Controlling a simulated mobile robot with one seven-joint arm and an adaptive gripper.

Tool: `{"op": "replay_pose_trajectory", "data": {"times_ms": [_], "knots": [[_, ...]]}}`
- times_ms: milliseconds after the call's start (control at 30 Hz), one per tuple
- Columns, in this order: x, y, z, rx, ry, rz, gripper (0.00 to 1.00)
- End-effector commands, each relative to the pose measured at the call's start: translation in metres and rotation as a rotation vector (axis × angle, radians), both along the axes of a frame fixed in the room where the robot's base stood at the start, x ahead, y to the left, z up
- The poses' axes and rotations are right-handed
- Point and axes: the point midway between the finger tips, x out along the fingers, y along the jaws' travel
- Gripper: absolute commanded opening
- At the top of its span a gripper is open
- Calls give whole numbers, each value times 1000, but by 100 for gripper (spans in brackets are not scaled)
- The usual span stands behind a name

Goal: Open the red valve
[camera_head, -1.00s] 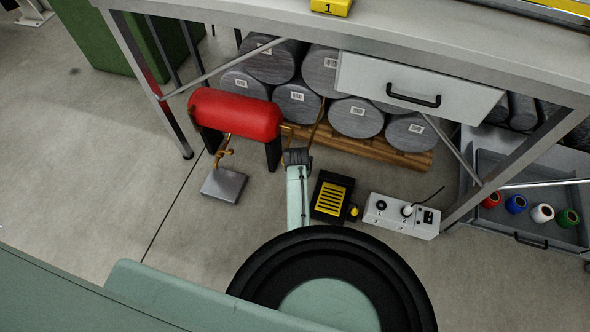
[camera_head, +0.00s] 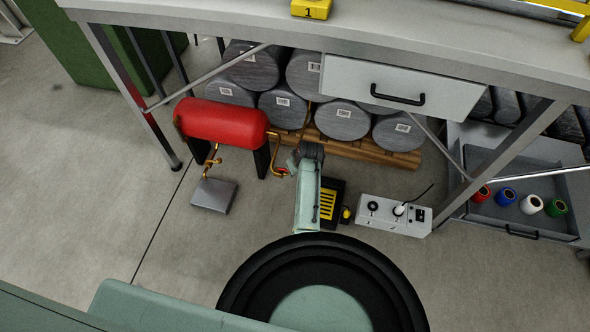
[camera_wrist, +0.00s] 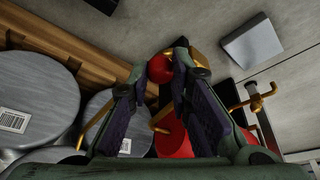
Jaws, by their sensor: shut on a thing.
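A red tank (camera_head: 225,122) lies sideways on dark legs under the workbench, with brass pipes at its ends. The red valve (camera_wrist: 160,68) is a rounded red knob on a brass pipe. In the wrist view my gripper (camera_wrist: 160,66) has its two fingertips on either side of the knob and is shut on it. In the head view a bit of the red valve (camera_head: 282,171) shows at the right end of the tank, just left of my gripper (camera_head: 293,162). My wrist hides most of the fingers there. The tank (camera_wrist: 172,138) also shows between the fingers.
Grey barcoded rolls (camera_head: 342,120) lie on a wooden pallet (camera_head: 375,151) behind my gripper. A black and yellow device (camera_head: 328,204) and a white control box (camera_head: 394,215) stand close on the right. A grey metal block (camera_head: 214,195) lies left. The bench top (camera_head: 200,12) overhangs.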

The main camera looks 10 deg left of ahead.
Motion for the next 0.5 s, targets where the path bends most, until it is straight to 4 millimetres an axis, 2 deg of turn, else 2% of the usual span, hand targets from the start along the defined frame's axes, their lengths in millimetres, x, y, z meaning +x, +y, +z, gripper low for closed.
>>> {"op": "replay_pose_trajectory", "data": {"times_ms": [333,367,500], "knots": [[1,0,1,0,-1,2,0],[1,0,1,0,-1,2,20],[0,0,1,1,-1,2,29]]}}
